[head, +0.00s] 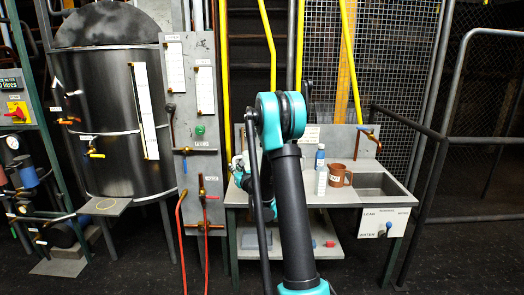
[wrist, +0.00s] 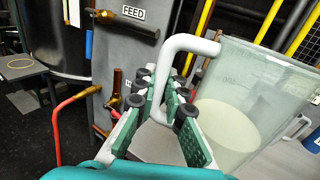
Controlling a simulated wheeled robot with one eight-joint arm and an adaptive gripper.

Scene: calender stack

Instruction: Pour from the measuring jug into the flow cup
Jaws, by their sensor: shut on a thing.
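The measuring jug (wrist: 250,90) is a clear, grey-green vessel with a white handle and pale cream liquid in it, at the right of the wrist view. My gripper (wrist: 168,128) is shut on the jug's handle with its green-padded fingers. The jug stands to the right of the fingers. In the head view my own arm largely hides my gripper and the jug; a small white part of the gripper (head: 238,166) shows left of the arm, over the bench's left end. I cannot make out the flow cup for certain in either view.
A grey panel with valves (head: 193,130) and a large steel tank (head: 112,120) stand left. Red hoses (head: 180,240) hang below.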

